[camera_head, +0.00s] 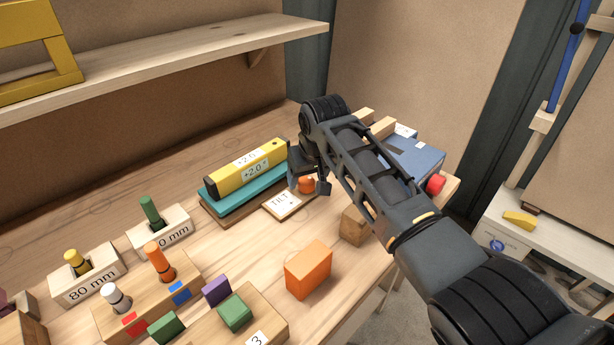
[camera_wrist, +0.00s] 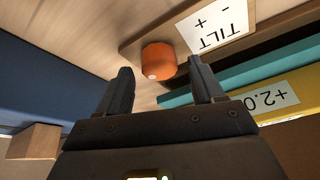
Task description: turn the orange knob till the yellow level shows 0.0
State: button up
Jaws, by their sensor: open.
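The yellow level (camera_head: 247,168) lies on a teal plate (camera_head: 212,206) and shows +2.0. Part of its +2.0 label also shows in the wrist view (camera_wrist: 268,99). The orange knob (camera_head: 306,185) sits on a wooden plate beside a white TILT label (camera_head: 283,203) marked with plus and minus. In the wrist view the knob (camera_wrist: 158,60) lies just beyond and between my fingertips. My gripper (camera_wrist: 160,75) is open, with nothing between its fingers. In the head view my arm and gripper (camera_head: 309,178) partly cover the area around the knob.
A blue box (camera_head: 415,158) with a red knob (camera_head: 436,184) stands to the right, behind my arm. An orange block (camera_head: 308,270) and a wooden block (camera_head: 354,226) stand in front. Peg blocks (camera_head: 150,290) fill the front left. A shelf (camera_head: 170,62) runs above the bench.

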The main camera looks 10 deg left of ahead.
jog(key=shift+w+f, duration=0.1)
jog(key=shift+f, duration=0.2)
jog(key=shift+c, duration=0.2)
jog(key=c, duration=1)
